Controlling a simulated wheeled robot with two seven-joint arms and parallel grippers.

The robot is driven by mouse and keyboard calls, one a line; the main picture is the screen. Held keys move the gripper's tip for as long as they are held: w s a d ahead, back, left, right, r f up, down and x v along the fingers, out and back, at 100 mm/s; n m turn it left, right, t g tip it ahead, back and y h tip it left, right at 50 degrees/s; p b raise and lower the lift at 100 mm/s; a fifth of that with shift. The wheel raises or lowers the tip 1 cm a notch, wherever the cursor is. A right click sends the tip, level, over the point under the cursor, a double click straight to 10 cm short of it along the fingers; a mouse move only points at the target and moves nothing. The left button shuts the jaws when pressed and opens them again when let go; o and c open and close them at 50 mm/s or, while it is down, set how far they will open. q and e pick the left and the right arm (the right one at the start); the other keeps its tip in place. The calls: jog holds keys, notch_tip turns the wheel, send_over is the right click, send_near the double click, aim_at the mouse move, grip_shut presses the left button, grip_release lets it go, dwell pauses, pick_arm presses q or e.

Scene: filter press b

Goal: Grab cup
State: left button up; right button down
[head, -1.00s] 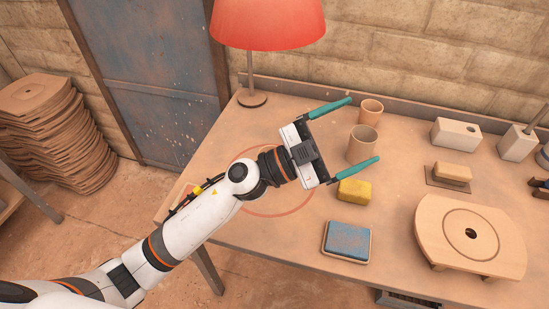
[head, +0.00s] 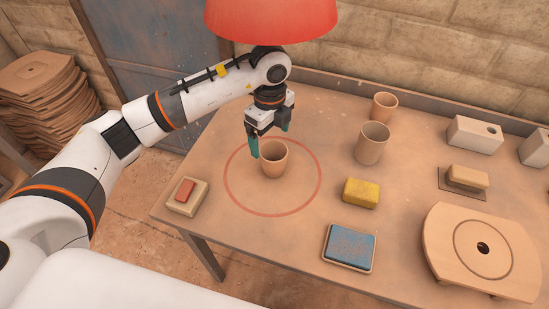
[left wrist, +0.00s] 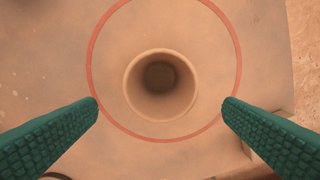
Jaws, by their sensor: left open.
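A clay-coloured cup (head: 275,161) stands upright inside a red circle (head: 317,193) on the table. Two more cups stand to its right, a larger one (head: 372,144) and a smaller one (head: 384,106) behind it. My left gripper (head: 269,140) is open and empty, pointing down just above and behind the cup in the circle. In the left wrist view the cup (left wrist: 160,112) is seen from above, its open mouth centred between the two green fingers (left wrist: 161,103), which stand apart from it on both sides. My right gripper is not in view.
A red lamp shade (head: 271,20) hangs close above my left wrist. A yellow sponge (head: 361,193), a blue-topped block (head: 349,247) and a round-faced board (head: 480,250) lie to the right. A small block with a red piece (head: 187,195) lies near the left edge.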

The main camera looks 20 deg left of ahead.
aim_at(271, 148)
pick_arm(q)
notch_tip(271, 148, down, 5)
jog(key=shift+d+r, duration=0.1)
jog(key=shift+s+d+f+p, duration=0.15)
jog(key=shift+f+p, duration=0.15)
jog(key=shift+f, duration=1.05)
jog(key=shift+s+d+f+p, duration=0.15)
jog(key=shift+f+p, duration=0.15)
jog(key=shift+f, duration=1)
jog(key=shift+w, duration=0.1)
jog(key=c, duration=1.1)
